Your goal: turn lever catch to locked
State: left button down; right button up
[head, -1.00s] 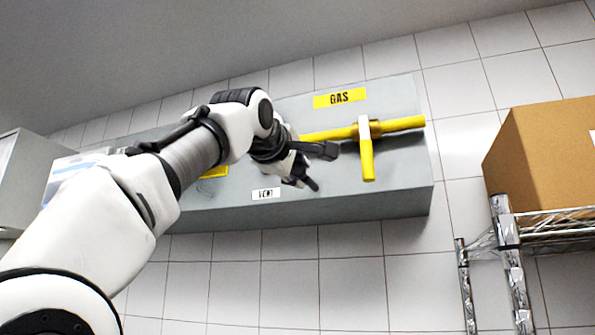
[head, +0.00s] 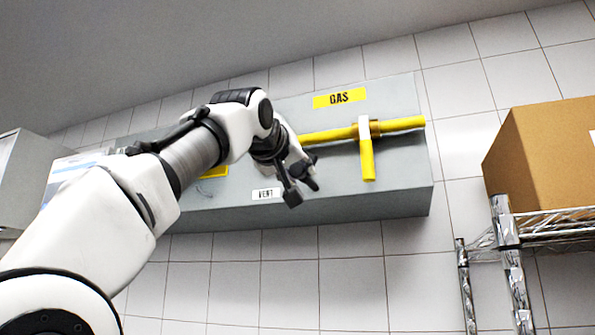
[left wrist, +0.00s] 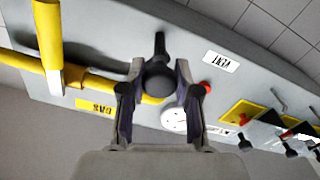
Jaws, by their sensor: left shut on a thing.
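The lever catch (left wrist: 160,45) is a black handle on a round black hub, on the grey panel. In the left wrist view the handle points up the picture, away from my gripper. My left gripper (left wrist: 158,70) is shut on the hub end, with one finger on each side of it. In the head view my left gripper (head: 301,188) is at the panel's front, right of the white VENT label (head: 266,194). There the lever is largely hidden among the dark fingers. No locked mark can be made out. My right gripper is not in view.
A yellow pipe with a yellow valve handle (head: 367,158) crosses the grey panel (head: 402,190) under a yellow GAS sign (head: 339,98). A white dial (left wrist: 173,119) and red button (left wrist: 205,87) sit close to the fingers. A cardboard box (head: 545,155) stands on a wire rack at right.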

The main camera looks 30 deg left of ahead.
pick_arm(q)
jog(key=shift+w+f+m, duration=0.1)
jog(key=shift+f+m, duration=0.1)
jog(key=shift+m, duration=1.7)
jog(key=c, duration=0.9)
grip_release()
jog(key=shift+o, duration=0.4)
jog(key=shift+r, duration=0.1)
